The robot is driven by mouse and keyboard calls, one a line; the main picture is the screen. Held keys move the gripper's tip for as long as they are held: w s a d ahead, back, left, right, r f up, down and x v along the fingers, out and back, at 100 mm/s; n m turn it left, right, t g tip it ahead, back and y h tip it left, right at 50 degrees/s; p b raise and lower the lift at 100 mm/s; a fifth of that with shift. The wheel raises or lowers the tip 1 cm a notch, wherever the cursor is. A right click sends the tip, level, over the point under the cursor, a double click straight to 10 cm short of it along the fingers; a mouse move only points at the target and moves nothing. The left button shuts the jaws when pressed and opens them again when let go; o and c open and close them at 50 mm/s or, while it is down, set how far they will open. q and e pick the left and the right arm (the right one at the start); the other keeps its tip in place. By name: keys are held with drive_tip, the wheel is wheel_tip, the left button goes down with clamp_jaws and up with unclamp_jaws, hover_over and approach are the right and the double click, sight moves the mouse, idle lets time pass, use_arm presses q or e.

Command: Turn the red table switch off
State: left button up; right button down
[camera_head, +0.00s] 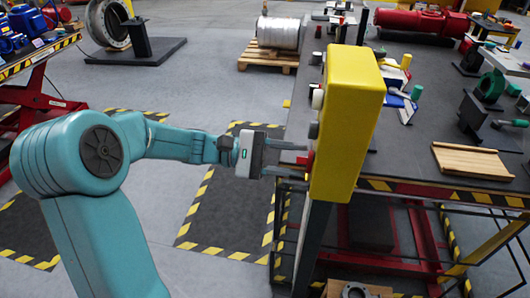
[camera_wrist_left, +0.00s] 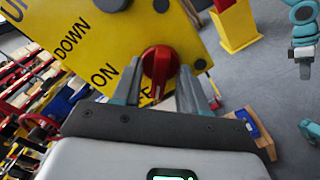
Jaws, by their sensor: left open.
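The red switch (camera_wrist_left: 160,68) is a round knob with a raised grip on the yellow control box (camera_wrist_left: 100,45). In the wrist view "ON" is printed to its left; a label below it is mostly hidden. My left gripper (camera_head: 290,160) is open, with one finger on each side of the knob; I cannot tell whether they touch it. In the head view the yellow box (camera_head: 348,115) stands on a post, and the red switch (camera_head: 307,160) is on its left face, partly hidden by the fingers. In the wrist view, teal links that look like my other arm show at the upper right.
A dark table (camera_head: 425,150) with valves and a wooden board (camera_head: 472,161) stands right of the box. Floor (camera_head: 225,90) left of the box is open, with a striped mat (camera_head: 228,205).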

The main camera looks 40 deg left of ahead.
use_arm(q)
drive_tip(key=b+v, duration=0.3)
drive_tip(key=v, duration=1.3)
drive_tip(key=shift+a, duration=0.25)
drive_tip(key=shift+f, duration=0.1)
